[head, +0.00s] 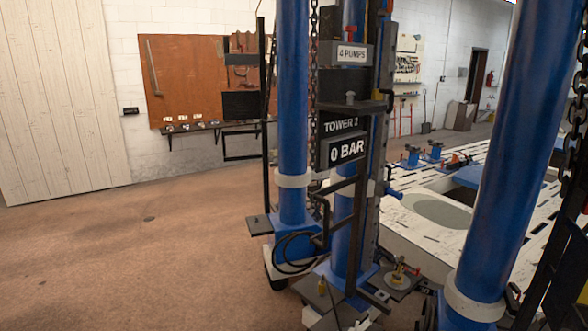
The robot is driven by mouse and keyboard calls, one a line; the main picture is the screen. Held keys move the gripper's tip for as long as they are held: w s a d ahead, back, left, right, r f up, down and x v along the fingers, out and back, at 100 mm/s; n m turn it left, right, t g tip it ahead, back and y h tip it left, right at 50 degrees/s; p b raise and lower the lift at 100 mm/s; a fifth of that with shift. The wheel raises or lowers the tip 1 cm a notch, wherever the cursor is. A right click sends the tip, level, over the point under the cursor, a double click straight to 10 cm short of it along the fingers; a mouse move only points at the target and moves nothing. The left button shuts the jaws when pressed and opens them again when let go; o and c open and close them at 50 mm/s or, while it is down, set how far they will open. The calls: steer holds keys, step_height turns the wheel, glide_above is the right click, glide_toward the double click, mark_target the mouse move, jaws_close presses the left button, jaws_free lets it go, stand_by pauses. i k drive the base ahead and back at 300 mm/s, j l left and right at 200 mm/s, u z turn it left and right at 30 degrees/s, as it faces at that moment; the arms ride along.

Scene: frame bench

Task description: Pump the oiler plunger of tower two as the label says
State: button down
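Tower two is a blue post (293,110) with dark fittings, standing a little right of the middle in the head view. A sign reading "TOWER 2" (341,125) hangs on it, above a display reading "0 BAR" (347,149). A grey box higher up carries a white label reading "4 PUMPS" (352,54). Below that box, a small grey round-topped knob (350,96) stands upright on a dark ledge (350,107). I cannot tell for certain whether this knob is the oiler plunger. My gripper is not in view.
Another blue post (518,130) with a chain stands close at the right. A white slotted bench (440,245) lies between and behind the posts. Black hoses (290,250) loop at the tower's foot. The brown floor (140,260) at the left is clear.

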mark_target(350, 29)
steer(key=i+j, duration=0.15)
steer(key=i, duration=0.35)
steer(key=i+j+z, duration=0.15)
steer(key=i, duration=0.3)
steer(key=i+j, duration=0.15)
steer(key=i, duration=0.35)
steer(key=z, duration=0.05)
